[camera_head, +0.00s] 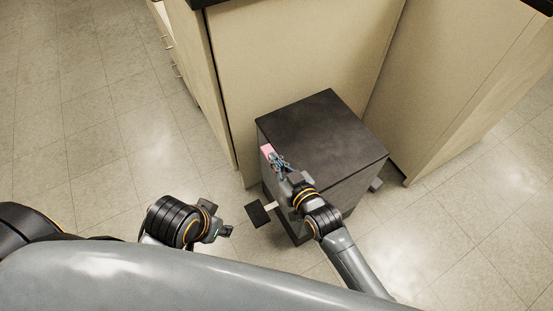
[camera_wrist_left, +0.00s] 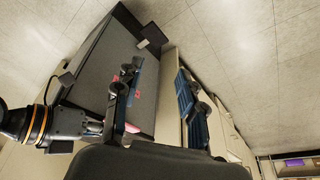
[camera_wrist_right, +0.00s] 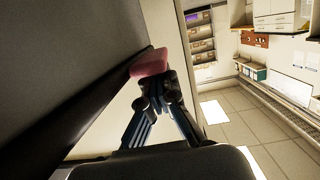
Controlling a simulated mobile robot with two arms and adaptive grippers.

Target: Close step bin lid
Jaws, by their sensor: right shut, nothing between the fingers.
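The step bin is a dark box, its front wall (camera_wrist_left: 100,70) filling the left of the left wrist view. Its black lid (camera_head: 325,130) lies about level over the top; any thin gap beneath is hidden. A pink tab (camera_head: 267,150) is at the lid's front-left edge and shows close up in the right wrist view (camera_wrist_right: 149,63). My right gripper (camera_head: 277,160) is shut and empty, its tips at the pink tab, apparently touching it. A black pedal (camera_head: 259,213) sticks out low in front. My left gripper (camera_wrist_left: 158,80) is open and empty, in front of the bin.
Beige cabinets (camera_head: 290,50) stand close behind the bin and to its right (camera_head: 450,90). Tiled floor (camera_head: 100,130) is clear to the left. Shelves (camera_wrist_right: 201,45) and a wall unit show far off in the right wrist view.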

